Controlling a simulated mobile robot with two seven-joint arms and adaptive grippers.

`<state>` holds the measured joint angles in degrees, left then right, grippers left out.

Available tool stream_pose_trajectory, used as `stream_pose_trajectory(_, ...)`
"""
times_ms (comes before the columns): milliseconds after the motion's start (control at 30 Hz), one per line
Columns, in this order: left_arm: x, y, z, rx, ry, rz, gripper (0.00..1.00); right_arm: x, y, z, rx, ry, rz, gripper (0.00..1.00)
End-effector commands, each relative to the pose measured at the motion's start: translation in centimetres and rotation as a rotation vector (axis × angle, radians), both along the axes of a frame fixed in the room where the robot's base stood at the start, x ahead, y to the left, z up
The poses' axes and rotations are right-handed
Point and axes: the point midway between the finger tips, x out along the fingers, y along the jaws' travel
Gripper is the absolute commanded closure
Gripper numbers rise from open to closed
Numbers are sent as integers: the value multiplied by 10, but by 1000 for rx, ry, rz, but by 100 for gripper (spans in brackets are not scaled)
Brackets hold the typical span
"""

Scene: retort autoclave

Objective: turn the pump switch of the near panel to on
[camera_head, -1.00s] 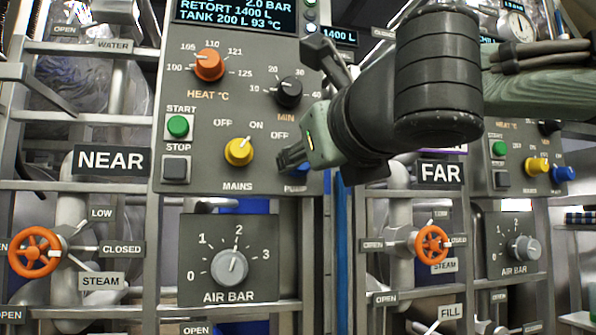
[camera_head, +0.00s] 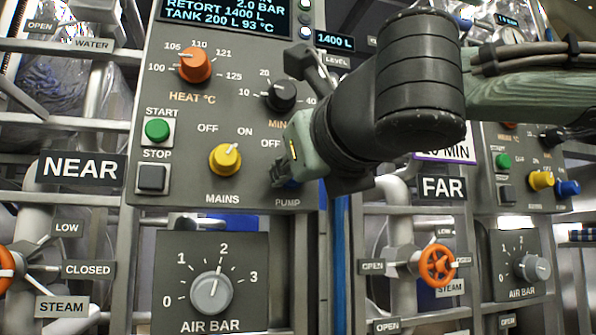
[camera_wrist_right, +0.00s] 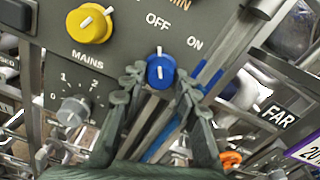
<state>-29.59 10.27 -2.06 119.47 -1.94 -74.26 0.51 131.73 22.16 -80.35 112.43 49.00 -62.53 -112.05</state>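The near panel (camera_head: 205,110) fills the middle of the head view. Its blue pump switch (camera_wrist_right: 160,72) shows clearly in the right wrist view, with its white pointer up toward OFF; ON is to the right. In the head view the switch is mostly hidden behind my right gripper, just above the PUMP label (camera_head: 287,202). My right gripper (camera_wrist_right: 160,80) is open, with one finger on each side of the switch. Small gaps seem to show, though contact is hard to judge. My left gripper is in neither view.
The yellow mains switch (camera_head: 225,160) is left of the pump switch. The air bar dial (camera_head: 211,293) is below. The far panel (camera_head: 520,150) stands at right, beyond my arm.

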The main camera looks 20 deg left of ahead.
Motion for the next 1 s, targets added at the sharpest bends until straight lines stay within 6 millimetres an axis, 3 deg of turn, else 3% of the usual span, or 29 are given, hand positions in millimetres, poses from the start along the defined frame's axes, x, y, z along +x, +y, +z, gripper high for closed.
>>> stream_pose_trajectory(33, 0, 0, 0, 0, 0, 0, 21, 0, 0, 0, 0, 0, 0, 80)
stream_pose_trajectory(200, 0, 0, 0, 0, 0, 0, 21, 0, 0, 0, 0, 0, 0, 100)
stream_pose_trajectory(567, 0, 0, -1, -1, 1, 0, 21, 0, 0, 0, 50, 35, 0, 100)
stream_pose_trajectory(1000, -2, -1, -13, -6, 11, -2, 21, 0, 2, -1, 335, 231, 1, 100)
